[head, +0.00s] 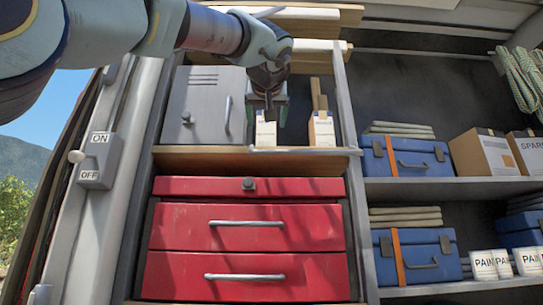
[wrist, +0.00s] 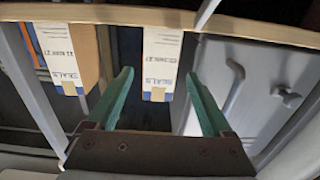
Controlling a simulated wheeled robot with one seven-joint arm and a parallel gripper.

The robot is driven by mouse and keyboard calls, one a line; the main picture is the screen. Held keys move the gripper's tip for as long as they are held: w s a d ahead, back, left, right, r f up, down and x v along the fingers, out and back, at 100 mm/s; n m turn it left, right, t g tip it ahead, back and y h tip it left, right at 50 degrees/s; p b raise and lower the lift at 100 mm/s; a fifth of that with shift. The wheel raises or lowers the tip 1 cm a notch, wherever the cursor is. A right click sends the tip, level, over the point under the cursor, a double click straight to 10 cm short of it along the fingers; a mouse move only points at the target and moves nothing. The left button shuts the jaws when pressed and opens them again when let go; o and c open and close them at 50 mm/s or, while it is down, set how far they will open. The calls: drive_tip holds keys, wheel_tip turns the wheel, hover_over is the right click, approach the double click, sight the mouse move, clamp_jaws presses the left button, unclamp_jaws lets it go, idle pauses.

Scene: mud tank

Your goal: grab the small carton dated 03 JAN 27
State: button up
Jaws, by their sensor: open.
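Two small white cartons with brown sides stand on the wooden shelf (head: 205,152) above the red drawers. One carton (head: 266,135) is below my gripper (head: 267,106); the other carton (head: 321,132) is to its right. The wrist view is upside down. There, the first carton (wrist: 162,52) appears between the green fingertips of my open gripper (wrist: 159,76), with a gap on each side. The other carton (wrist: 62,55) is outside the fingers, at left. Both carry printed dates, too small and blurred to read surely. I cannot tell whether the fingers reach around the carton.
A grey metal locker (head: 203,105) stands left of the cartons. A grey upright (head: 345,100) is close on their right. Red drawers (head: 250,230) are below. Blue cases (head: 408,156) and boxes (head: 483,152) fill the shelves at right. An ON/OFF switch (head: 97,160) is at left.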

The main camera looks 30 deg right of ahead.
sight(267, 131)
drive_tip(key=p+x, duration=0.2)
drive_tip(key=x, duration=0.3)
drive_tip(key=shift+w+d+r, duration=0.1)
drive_tip(key=shift+d+r, duration=0.05)
drive_tip(key=p+x, duration=0.3)
drive_tip(key=x, duration=0.2)
drive_tip(key=shift+a+r, duration=0.15)
drive_tip(key=shift+a, duration=0.05)
drive_tip(key=shift+w+d, duration=0.15)
drive_tip(key=shift+w, duration=0.15)
drive_tip(key=c, duration=1.3)
